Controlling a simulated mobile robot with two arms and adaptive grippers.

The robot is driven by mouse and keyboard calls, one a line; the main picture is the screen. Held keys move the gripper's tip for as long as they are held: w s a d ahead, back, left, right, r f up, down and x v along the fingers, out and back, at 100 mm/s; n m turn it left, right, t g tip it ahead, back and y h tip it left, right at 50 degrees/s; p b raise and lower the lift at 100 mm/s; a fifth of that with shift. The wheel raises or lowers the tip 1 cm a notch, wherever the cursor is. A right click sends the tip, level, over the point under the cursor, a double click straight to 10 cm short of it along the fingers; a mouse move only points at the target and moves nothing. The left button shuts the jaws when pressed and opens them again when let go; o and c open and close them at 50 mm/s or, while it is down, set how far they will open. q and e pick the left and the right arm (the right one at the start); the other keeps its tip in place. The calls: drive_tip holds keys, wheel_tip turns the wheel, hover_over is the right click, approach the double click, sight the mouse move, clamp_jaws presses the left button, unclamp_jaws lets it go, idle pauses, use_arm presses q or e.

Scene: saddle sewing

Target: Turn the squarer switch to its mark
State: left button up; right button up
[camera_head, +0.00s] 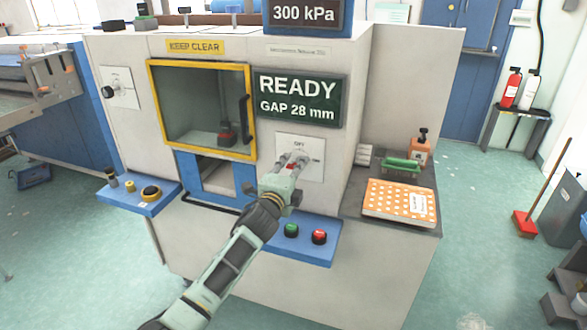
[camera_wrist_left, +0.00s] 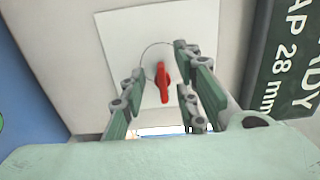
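The switch has a red handle (camera_wrist_left: 163,84) on a white plate (camera_head: 315,151) on the machine's front, below the dark display. The plate reads "OFF" at its top and a faint label, probably "ON", at its right. In the left wrist view the handle stands nearly upright in the picture, inside a thin circle on the plate (camera_wrist_left: 121,32). My left gripper (camera_head: 291,163) is at the plate. Its fingers (camera_wrist_left: 159,62) are spread on both sides of the handle, with gaps visible. In the head view the fingers partly cover the handle. My right gripper is not in view.
The display (camera_head: 297,98) reads "READY GAP 28 mm". A blue ledge (camera_head: 268,249) below carries a green button (camera_head: 291,230) and a red button (camera_head: 319,236). A yellow-framed window (camera_head: 152,112) is left of the plate. A shelf (camera_head: 352,207) with an orange dotted pad (camera_head: 398,202) is at right.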

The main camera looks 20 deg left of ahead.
use_arm(q)
clamp_jaws()
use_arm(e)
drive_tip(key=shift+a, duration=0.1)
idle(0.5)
